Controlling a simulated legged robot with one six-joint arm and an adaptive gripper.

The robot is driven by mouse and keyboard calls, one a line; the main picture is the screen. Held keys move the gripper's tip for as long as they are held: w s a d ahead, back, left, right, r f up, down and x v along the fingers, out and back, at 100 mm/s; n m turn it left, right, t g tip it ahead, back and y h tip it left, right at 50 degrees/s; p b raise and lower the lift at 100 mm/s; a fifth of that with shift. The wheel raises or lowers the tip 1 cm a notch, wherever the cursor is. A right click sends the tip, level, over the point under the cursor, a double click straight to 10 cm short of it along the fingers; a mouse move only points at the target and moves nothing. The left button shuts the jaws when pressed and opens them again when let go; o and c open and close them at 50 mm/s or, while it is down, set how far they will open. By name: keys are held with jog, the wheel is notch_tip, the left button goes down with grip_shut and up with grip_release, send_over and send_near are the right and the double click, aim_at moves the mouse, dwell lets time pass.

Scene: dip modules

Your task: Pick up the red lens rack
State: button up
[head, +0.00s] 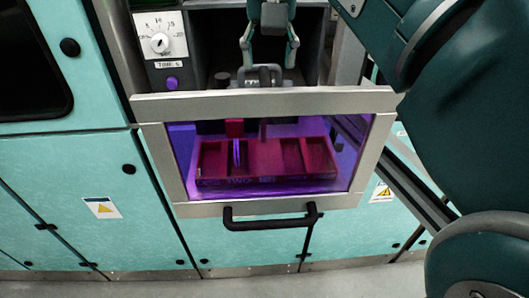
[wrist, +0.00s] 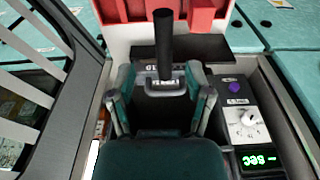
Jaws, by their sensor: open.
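The red lens rack (head: 265,158) shows in the head view through the window of the framed door, in purple light. It has several compartments. In the wrist view a red compartmented part, seemingly the rack (wrist: 207,14), is at the top edge, partly cut off. My gripper (head: 268,62) is open above and behind the door's top edge, its fingers apart. In the wrist view my gripper (wrist: 160,84) has its two fingers on either side of a grey labelled handle (wrist: 165,82) with a dark upright post. I cannot tell whether the fingers touch it.
The metal-framed door (head: 270,103) has a black bar handle (head: 270,218) at its front. A timer dial (head: 160,42) and purple button (head: 172,83) are on the panel at left. Teal cabinets surround the opening. In the wrist view the panel with green digits (wrist: 259,161) is close on the right.

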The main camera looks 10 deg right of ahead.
aim_at(265, 77)
jog(key=f, duration=0.4)
jog(key=shift+w+a+f, duration=0.3)
jog(key=shift+w, duration=0.05)
grip_shut()
jog(key=shift+r, duration=0.1)
